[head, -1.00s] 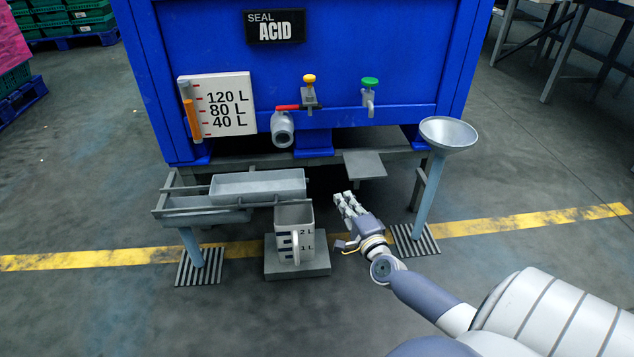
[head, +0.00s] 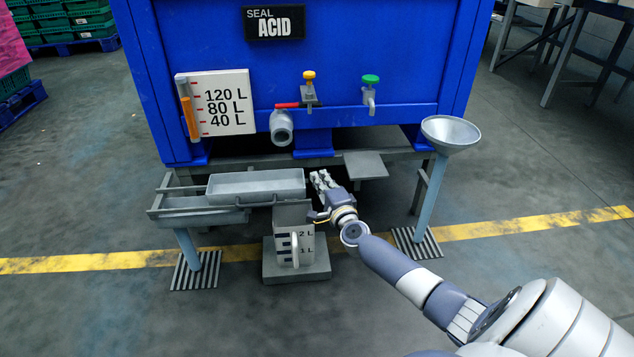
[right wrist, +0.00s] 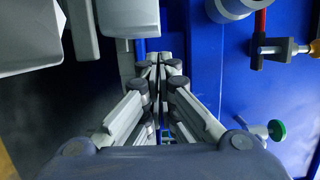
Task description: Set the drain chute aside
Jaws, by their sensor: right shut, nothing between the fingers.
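The drain chute (head: 256,184) is a long grey open trough lying level on a grey rail frame, under the front of the blue tank. Its right end also shows at the top left of the right wrist view (right wrist: 82,30). My right gripper (head: 318,178) is just right of the chute's right end, apart from it as far as I can tell. Its fingers are together and empty in the right wrist view (right wrist: 160,62). My left gripper is out of view.
A grey measuring jug (head: 294,245) stands on a block (head: 296,268) below the gripper. A red-handled outlet (head: 282,127) is above. A grey plate (head: 365,165) juts out to the right. A funnel on a post (head: 450,133) stands further right.

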